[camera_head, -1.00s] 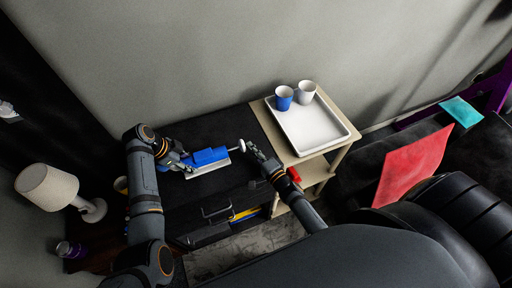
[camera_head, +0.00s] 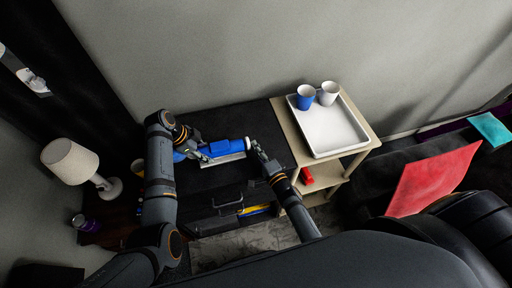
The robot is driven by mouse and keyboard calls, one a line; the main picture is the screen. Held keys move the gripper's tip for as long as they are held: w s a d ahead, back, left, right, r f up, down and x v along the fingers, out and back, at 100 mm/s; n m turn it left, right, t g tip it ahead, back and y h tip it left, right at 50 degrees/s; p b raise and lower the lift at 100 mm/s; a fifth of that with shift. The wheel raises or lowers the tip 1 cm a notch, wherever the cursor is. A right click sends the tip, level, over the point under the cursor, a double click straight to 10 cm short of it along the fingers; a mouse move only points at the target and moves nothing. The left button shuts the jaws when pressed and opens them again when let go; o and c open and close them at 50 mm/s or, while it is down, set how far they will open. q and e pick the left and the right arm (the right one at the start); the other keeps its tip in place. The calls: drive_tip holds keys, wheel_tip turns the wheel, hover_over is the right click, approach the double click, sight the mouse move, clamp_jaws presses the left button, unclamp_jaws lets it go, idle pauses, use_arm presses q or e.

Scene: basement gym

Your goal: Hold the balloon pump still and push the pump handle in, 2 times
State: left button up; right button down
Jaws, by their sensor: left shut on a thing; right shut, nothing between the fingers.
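The blue balloon pump (camera_head: 222,148) lies on the black top of a low cabinet, over a light grey base piece (camera_head: 226,159). My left gripper (camera_head: 197,151) is shut on the left part of the pump body, and its fingers hide some of it. The white end of the pump handle (camera_head: 247,143) sits close against the right end of the body, with little or no shaft showing. My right gripper (camera_head: 257,147) is shut and empty, right at the handle end. It looks as if it touches the handle.
A beige side table to the right bears a white tray (camera_head: 333,133) with a blue cup (camera_head: 306,97) and a white cup (camera_head: 328,93). A red object (camera_head: 306,176) is on its lower shelf. A lamp (camera_head: 72,161) stands at left. An open drawer (camera_head: 228,209) juts out in front.

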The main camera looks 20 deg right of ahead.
drive_tip(key=d, duration=0.2)
drive_tip(key=s+d, duration=0.1)
drive_tip(key=d, duration=0.1)
drive_tip(key=shift+s+f, duration=0.1)
drive_tip(key=shift+s, duration=0.1)
drive_tip(key=v, duration=0.8)
drive_tip(key=shift+s, duration=0.25)
drive_tip(key=shift+d, duration=0.2)
idle(0.6)
